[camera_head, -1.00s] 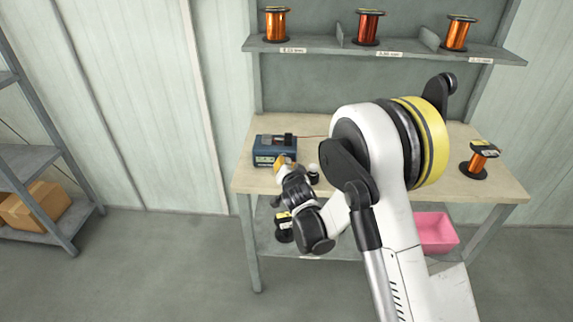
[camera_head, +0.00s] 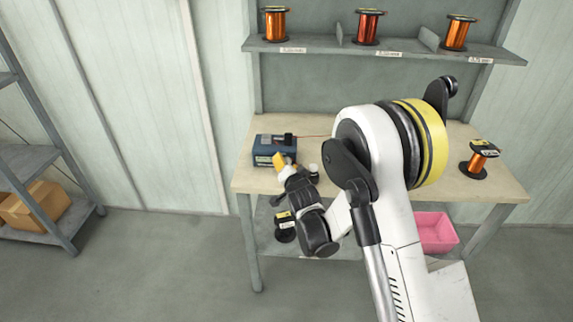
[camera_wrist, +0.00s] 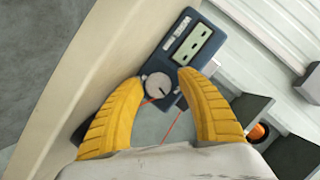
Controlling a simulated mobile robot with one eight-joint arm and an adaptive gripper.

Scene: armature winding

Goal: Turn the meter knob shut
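The meter is a dark blue box (camera_head: 266,148) on the left end of the workbench. In the wrist view its face (camera_wrist: 184,52) shows a display window and a round grey knob (camera_wrist: 157,86) with a dark pointer mark. My gripper (camera_wrist: 163,76) has two yellow fingers, spread apart with the knob between and just beyond their tips. I cannot tell whether either fingertip touches the knob. In the head view my gripper (camera_head: 281,160) is at the meter's front, and the knob is hidden there.
The workbench (camera_head: 260,183) has a copper wire spool (camera_head: 479,158) at its right. A shelf above (camera_head: 340,47) holds several spools. A pink bin (camera_head: 436,232) and a dark spool (camera_head: 285,228) sit on the lower shelf. A thin red wire (camera_wrist: 173,124) runs from the meter.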

